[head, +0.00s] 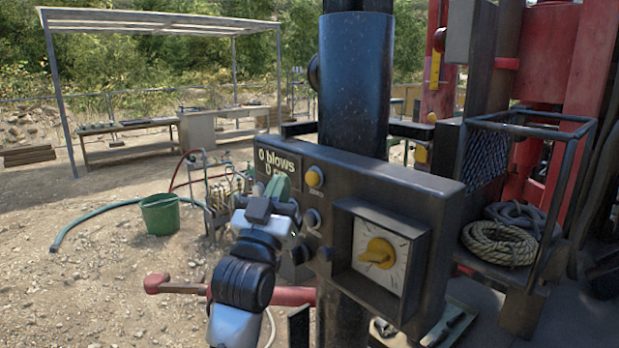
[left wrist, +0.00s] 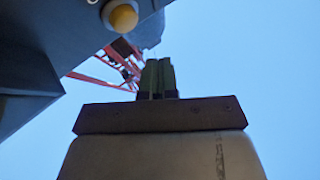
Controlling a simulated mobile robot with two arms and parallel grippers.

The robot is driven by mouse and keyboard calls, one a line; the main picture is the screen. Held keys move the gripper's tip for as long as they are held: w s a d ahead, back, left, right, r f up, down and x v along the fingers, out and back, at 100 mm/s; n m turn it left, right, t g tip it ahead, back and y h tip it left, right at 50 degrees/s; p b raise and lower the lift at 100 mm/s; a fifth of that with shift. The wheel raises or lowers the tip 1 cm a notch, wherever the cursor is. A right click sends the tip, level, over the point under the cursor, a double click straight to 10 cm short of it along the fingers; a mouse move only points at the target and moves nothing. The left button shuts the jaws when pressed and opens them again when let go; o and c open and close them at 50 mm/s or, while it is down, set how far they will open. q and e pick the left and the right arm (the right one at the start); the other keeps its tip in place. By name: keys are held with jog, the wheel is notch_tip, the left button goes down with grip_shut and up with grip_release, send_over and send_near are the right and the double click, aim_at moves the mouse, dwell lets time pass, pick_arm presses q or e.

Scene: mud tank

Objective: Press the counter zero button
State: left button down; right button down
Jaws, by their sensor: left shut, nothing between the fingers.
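A dark control panel (head: 400,180) is mounted on a thick dark post. Its display (head: 278,162) reads "0 blows", with a second line partly hidden by my gripper. A round yellow button (head: 315,177) sits right of the display, with small lettering too fine to read. A bluish-grey button (head: 312,217) is below it. My left gripper (head: 280,185) is shut and empty, its green fingers in front of the display's lower edge, left of the yellow button. In the left wrist view the shut fingers (left wrist: 158,75) are apart from a yellow button (left wrist: 123,16) at upper left.
A yellow rotary knob (head: 378,252) sits in a recessed square dial at the panel's right. A caged shelf with coiled rope (head: 500,243) stands farther right. A red handle (head: 175,286) sticks out at lower left. A green bucket (head: 160,213) and hose lie on open gravel.

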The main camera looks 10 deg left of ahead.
pick_arm(q)
jog(key=shift+s+a, duration=0.7)
jog(key=shift+s, duration=0.2)
